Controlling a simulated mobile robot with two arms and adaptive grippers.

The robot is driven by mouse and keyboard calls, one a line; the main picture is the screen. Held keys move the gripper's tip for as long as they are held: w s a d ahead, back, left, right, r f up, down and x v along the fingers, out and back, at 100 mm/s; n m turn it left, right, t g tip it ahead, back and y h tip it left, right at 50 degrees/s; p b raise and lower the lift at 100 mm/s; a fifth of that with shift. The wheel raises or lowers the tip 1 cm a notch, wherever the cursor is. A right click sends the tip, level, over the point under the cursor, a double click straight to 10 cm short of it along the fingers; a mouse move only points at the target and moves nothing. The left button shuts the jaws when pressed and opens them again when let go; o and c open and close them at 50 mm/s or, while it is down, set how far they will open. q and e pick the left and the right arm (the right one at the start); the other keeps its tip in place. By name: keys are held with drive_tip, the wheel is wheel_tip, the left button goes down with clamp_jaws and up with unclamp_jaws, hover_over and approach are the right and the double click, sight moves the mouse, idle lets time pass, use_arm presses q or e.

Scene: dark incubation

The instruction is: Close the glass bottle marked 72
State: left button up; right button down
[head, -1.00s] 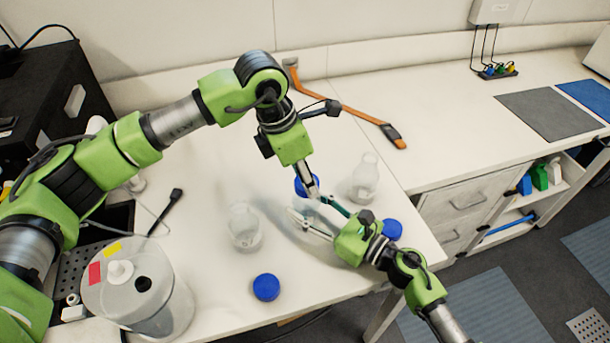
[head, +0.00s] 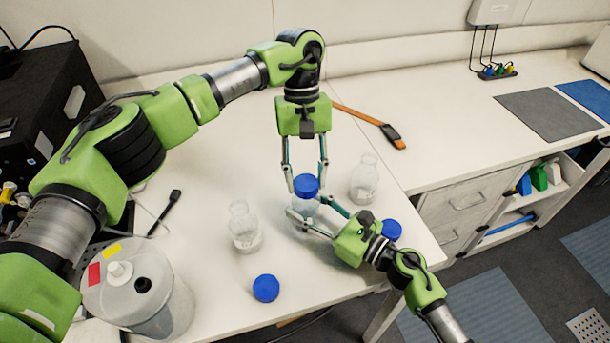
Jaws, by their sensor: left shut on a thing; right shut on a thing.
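A clear glass bottle (head: 303,211) stands upright near the table's front right, with a blue cap (head: 306,184) at its mouth. My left gripper (head: 307,187) comes down from above and is shut on the blue cap, one finger on each side. My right gripper (head: 318,217) comes in from the lower right and is shut on the bottle's body below the cap. The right fingers partly hide the body. No number is legible on the bottle. I cannot tell how tightly the cap sits.
Open glass bottles stand on the left (head: 243,228) and on the right (head: 364,180). Loose blue caps lie in front (head: 265,288) and beside my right gripper (head: 391,230). A large round container (head: 140,300) stands at lower left. An orange-handled tool (head: 372,121) lies behind.

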use_arm(q)
drive_tip(key=m+y, duration=0.1)
drive_tip(key=m, duration=0.2)
drive_tip(key=m+y, duration=0.1)
drive_tip(key=m, duration=0.2)
drive_tip(key=shift+d, duration=0.1)
drive_tip(key=m, duration=0.4)
drive_tip(key=shift+m+t+y, duration=0.3)
drive_tip(key=shift+t+y, duration=0.1)
drive_tip(key=o, duration=0.8)
drive_tip(key=shift+d, duration=0.1)
drive_tip(key=shift+r, duration=2.25)
drive_tip(key=shift+c, duration=0.4)
